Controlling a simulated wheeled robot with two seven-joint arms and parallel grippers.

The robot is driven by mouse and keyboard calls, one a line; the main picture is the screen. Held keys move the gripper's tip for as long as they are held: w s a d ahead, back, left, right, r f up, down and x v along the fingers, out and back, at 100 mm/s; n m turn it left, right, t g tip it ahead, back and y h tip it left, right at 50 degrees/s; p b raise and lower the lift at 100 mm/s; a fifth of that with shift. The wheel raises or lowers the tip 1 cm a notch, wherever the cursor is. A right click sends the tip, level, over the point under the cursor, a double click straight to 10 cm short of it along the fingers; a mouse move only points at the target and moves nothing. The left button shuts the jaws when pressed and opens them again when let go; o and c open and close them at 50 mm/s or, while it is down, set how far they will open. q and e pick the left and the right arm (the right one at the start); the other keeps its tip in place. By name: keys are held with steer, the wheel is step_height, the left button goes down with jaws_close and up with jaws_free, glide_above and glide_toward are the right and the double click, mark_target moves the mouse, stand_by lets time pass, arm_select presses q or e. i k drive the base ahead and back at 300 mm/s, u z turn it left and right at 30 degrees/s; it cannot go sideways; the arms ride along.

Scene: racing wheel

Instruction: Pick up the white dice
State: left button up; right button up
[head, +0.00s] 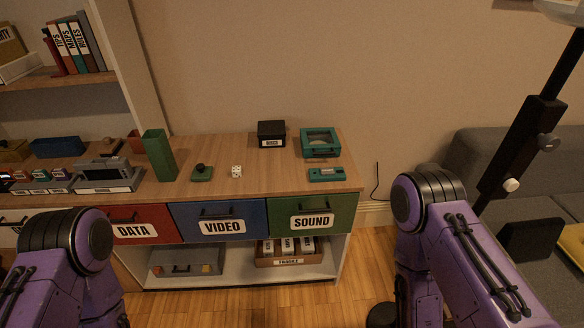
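A small white dice (236,171) with dark pips sits on the wooden top of the cabinet (264,179), above the blue VIDEO drawer. Nothing touches it. My left and right purple arms show at the lower left and lower right of the head view, both apart from the dice and the cabinet top. Neither gripper shows in the frame, so their fingers are out of sight.
A tall green box (159,155) stands left, a black box (271,133) and teal device (320,142) behind right, a teal cassette-like item (327,174) right. The top before the dice is clear.

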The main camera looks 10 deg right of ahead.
mark_target(236, 172)
steer(key=z, duration=0.1)
steer(key=i, duration=0.95)
